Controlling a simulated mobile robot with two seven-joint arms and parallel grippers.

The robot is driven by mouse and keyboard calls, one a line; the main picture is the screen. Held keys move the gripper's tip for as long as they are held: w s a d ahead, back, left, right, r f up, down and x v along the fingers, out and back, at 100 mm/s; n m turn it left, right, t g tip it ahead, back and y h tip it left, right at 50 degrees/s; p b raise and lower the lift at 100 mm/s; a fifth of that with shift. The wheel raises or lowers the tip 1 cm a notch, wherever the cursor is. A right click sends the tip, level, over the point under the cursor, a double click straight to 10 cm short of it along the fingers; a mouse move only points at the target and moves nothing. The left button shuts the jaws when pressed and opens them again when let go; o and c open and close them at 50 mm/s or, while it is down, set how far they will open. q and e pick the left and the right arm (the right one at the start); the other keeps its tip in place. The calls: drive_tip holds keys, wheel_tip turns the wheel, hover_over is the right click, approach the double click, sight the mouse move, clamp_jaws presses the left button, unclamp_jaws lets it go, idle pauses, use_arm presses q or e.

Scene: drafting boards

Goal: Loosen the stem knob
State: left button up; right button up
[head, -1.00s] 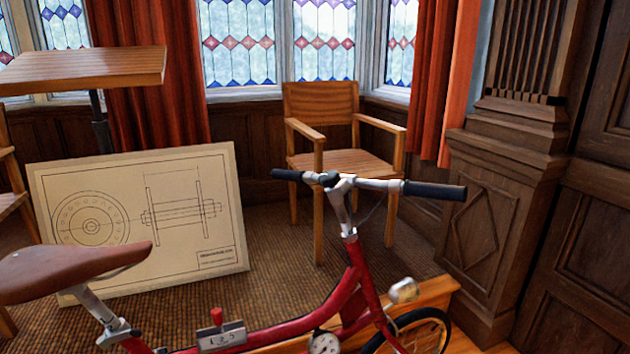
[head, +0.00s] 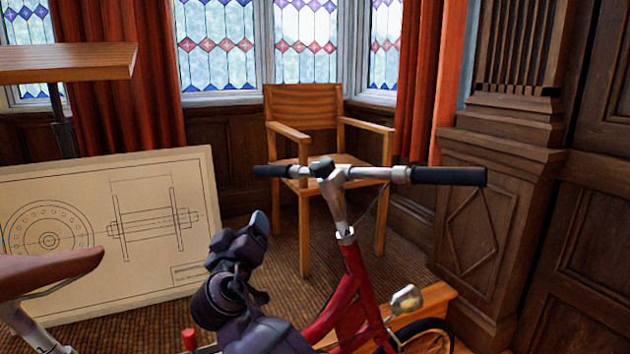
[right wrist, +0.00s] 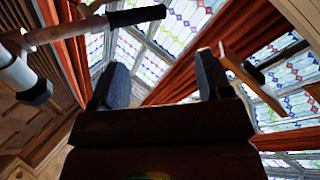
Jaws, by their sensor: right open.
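The red bicycle's silver stem (head: 335,205) rises to the handlebar (head: 375,173). A dark knob (head: 321,167) sits on top of the stem, by the middle of the bar. My right gripper (head: 257,226) is left of the stem and lower than the knob, apart from both. Its jaws point upward, open and empty; its two fingers show apart in the right wrist view (right wrist: 162,85). A dark handlebar grip (right wrist: 137,15) shows beyond them there. I cannot make out the knob in that view. My left gripper is not in view.
A brown saddle (head: 50,272) is at lower left. A drawing board (head: 195,250) leans behind the bicycle. A wooden armchair (head: 303,105) stands behind the handlebar. A headlamp (head: 406,300) juts from the front. Dark panelling (head: 475,215) is at right.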

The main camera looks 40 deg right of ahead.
wheel_tip(320, 180, up, 6)
drive_tip(key=s+d+m+g+h+b, duration=0.1)
drive_tip(key=s+d+m+g+h, duration=0.15)
drive_tip(key=m+g+h, duration=0.7)
drive_tip(key=m+g, duration=0.7)
drive_tip(key=g, duration=0.1)
approach(313, 176)
drive_tip(key=d, duration=0.1)
drive_tip(key=shift+m+t, duration=0.25)
drive_tip(key=x, duration=0.9)
drive_tip(key=shift+s+d+r, duration=0.2)
drive_tip(key=shift+d+r, duration=0.05)
drive_tip(key=shift+r, duration=0.05)
use_arm(q)
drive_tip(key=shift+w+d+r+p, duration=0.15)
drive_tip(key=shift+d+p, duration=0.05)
drive_tip(key=shift+p, duration=0.1)
use_arm(e)
drive_tip(key=shift+x, duration=0.8)
drive_tip(key=c, duration=0.9)
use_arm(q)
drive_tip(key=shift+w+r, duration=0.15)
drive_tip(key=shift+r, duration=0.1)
